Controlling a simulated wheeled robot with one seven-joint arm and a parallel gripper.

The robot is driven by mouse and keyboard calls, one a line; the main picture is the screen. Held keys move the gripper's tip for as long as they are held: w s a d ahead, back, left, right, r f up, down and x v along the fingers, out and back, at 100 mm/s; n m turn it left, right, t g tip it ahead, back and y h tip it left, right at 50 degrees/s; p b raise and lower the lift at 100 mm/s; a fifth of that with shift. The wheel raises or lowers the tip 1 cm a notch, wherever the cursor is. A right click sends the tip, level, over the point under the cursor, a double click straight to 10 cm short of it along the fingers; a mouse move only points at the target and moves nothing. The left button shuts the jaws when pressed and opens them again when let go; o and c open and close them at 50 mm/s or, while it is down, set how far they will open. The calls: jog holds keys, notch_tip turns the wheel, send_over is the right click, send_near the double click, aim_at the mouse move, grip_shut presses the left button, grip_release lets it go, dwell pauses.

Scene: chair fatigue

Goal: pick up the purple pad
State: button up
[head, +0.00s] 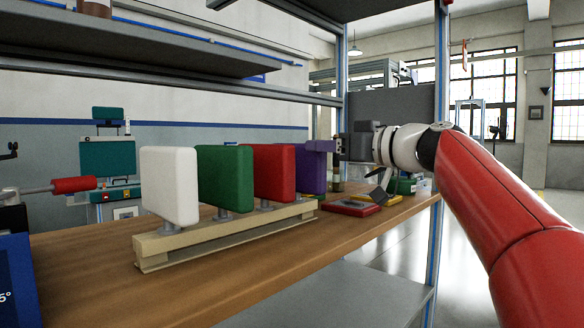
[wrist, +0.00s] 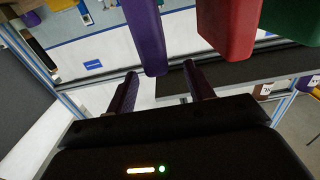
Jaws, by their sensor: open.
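The purple pad (head: 312,172) stands upright at the far right end of a row of pads on a beige rack (head: 225,238) in the head view. The red pad partly hides it. My gripper (head: 340,146) is beside the pad's upper right edge in that view, partly hidden. In the wrist view the purple pad (wrist: 145,35) reaches down from the top, with its end near the gap between the two fingers of my gripper (wrist: 160,88). The jaws are open. I cannot tell how deep the pad sits between them.
A red pad (head: 273,172), a green pad (head: 223,180) and a white pad (head: 170,187) stand in the same row on the wooden table (head: 215,285). A red tray (head: 350,207) lies to the right. A shelf (head: 150,40) hangs above.

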jog(key=x, duration=0.2)
jog(key=p+x, duration=0.1)
jog(key=x, duration=0.3)
jog(key=shift+w+f+p, duration=0.2)
jog(key=shift+f+p, duration=0.1)
jog(key=shift+p, duration=0.1)
jog(key=shift+c, duration=0.3)
grip_shut()
